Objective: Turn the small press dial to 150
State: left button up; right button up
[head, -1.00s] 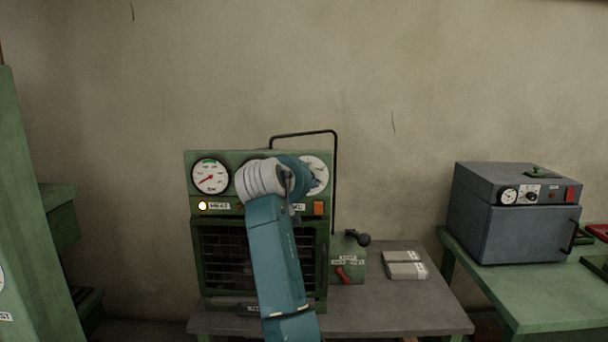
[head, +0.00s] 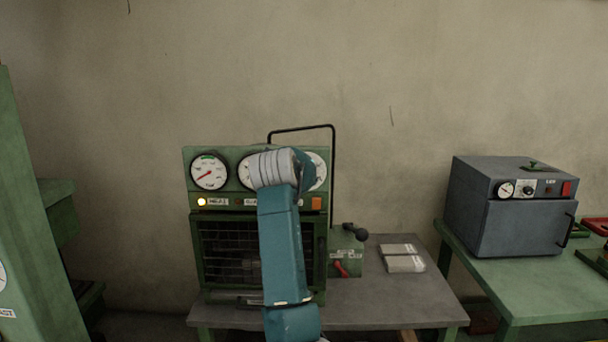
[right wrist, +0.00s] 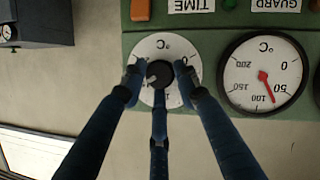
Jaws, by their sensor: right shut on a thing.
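The green press (head: 192,240) stands on the grey table, its panel facing me. Its white dial (head: 318,168) is partly hidden behind my right wrist in the head view. In the right wrist view, which shows the panel upside down, the dial (right wrist: 148,50) has a black knob (right wrist: 160,70) at its centre. My right gripper (right wrist: 161,79) is shut on the knob, its dark fingers around it. They cover much of the scale, so I cannot read the setting. My left gripper is not in view.
A round gauge (right wrist: 262,58) beside the dial has its red needle between 50 and 100, nearer 100. An orange button (head: 317,203) sits below the dial. A lever box (head: 345,262) and pale packs (head: 404,263) are to the right. A grey oven (head: 515,228) stands farther right.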

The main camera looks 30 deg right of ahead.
jog(key=o, duration=1.1)
jog(key=shift+f, duration=0.35)
jog(key=shift+r, duration=0.1)
jog(key=v, duration=1.2)
